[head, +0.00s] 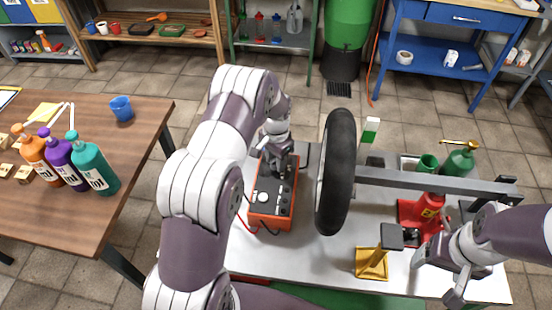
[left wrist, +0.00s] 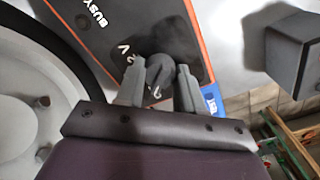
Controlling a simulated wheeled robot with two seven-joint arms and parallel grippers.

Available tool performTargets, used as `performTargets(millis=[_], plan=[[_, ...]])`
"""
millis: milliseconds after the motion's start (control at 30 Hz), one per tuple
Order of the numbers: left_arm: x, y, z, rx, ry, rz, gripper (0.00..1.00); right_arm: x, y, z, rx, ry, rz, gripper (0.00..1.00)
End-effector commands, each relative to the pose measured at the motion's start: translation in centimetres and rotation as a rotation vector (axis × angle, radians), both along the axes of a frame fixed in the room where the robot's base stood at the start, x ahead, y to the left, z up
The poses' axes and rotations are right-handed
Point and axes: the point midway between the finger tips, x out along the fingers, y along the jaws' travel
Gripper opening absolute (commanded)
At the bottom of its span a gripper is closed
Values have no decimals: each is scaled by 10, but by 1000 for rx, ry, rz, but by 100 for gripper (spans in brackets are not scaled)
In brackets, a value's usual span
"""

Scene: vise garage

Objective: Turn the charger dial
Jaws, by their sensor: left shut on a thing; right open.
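The charger (head: 272,200) is a red-orange box with a dark top panel, lying on the light workbench left of the wheel. Its round dark dial (left wrist: 160,75) shows in the left wrist view, with pale markings around it on the panel (left wrist: 130,28). My left gripper (left wrist: 159,82) is shut on the dial, one finger on each side. In the head view my left gripper (head: 277,158) is over the far end of the charger and hides the dial there. My right gripper (head: 437,275) is open and empty near the bench's front right.
A black-tyred wheel (head: 336,172) stands upright just right of the charger, by a grey beam (head: 425,181). A yellow stand (head: 372,264), a red tool (head: 410,214) and green containers (head: 459,163) are farther right. A brown table (head: 60,215) with bottles stands at left.

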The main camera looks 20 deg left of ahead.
Motion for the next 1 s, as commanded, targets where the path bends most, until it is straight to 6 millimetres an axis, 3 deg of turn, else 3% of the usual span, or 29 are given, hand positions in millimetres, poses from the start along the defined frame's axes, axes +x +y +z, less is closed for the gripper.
performTargets(millis=[1000], plan=[[5,1,6,4,-14,-961,7,0,0,5,0,0,0,79]])
